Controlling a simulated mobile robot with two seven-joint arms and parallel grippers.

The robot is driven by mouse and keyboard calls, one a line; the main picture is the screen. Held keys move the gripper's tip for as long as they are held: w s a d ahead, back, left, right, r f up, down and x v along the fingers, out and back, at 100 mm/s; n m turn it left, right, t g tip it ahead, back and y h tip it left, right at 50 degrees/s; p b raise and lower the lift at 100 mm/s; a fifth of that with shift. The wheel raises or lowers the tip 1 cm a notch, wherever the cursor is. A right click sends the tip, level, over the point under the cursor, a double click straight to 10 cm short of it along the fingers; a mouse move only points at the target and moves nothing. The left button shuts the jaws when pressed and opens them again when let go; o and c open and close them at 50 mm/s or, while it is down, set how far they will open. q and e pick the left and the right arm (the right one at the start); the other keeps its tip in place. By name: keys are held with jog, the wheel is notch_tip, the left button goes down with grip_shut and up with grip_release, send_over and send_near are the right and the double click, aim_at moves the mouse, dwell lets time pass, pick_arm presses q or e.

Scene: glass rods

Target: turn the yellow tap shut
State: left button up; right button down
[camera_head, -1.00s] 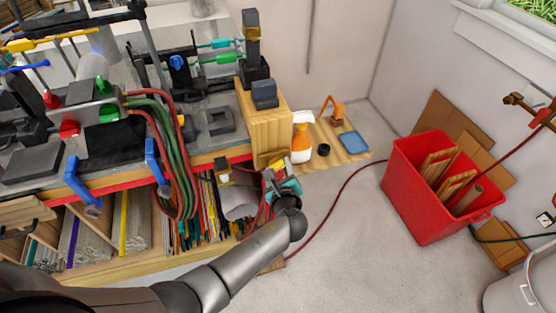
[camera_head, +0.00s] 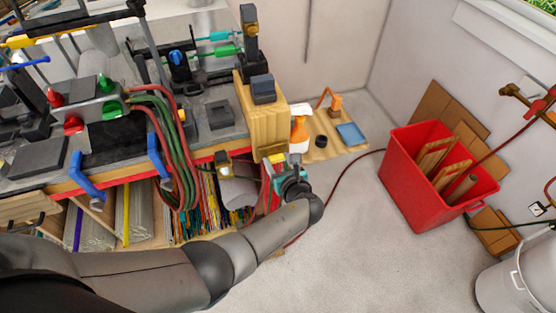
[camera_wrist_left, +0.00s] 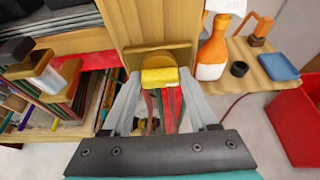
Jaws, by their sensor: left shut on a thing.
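The yellow tap (camera_wrist_left: 160,76) is at the end of the wooden bench, below the wooden block. It lies between the fingertips of my left gripper (camera_wrist_left: 161,88) in the left wrist view. The fingers are shut on its sides. In the head view the left gripper (camera_head: 279,168) is at the bench corner, and its own wrist partly hides it. A small yellow patch of the tap (camera_head: 277,157) shows there. Which way the tap's handle is turned is hard to tell. My right gripper is not in view.
A spray bottle (camera_wrist_left: 212,50), a black cup (camera_wrist_left: 239,69) and a blue tray (camera_wrist_left: 278,66) stand on a board to the right. A red bin (camera_head: 428,185) stands on the floor further right. Red and green hoses (camera_head: 172,150) hang from the bench at the left.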

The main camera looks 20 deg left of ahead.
pick_arm(q)
jog(key=o, duration=1.3)
jog(key=shift+p+v, duration=1.3)
jog(key=shift+v, duration=4.75)
jog(key=shift+w, duration=0.1)
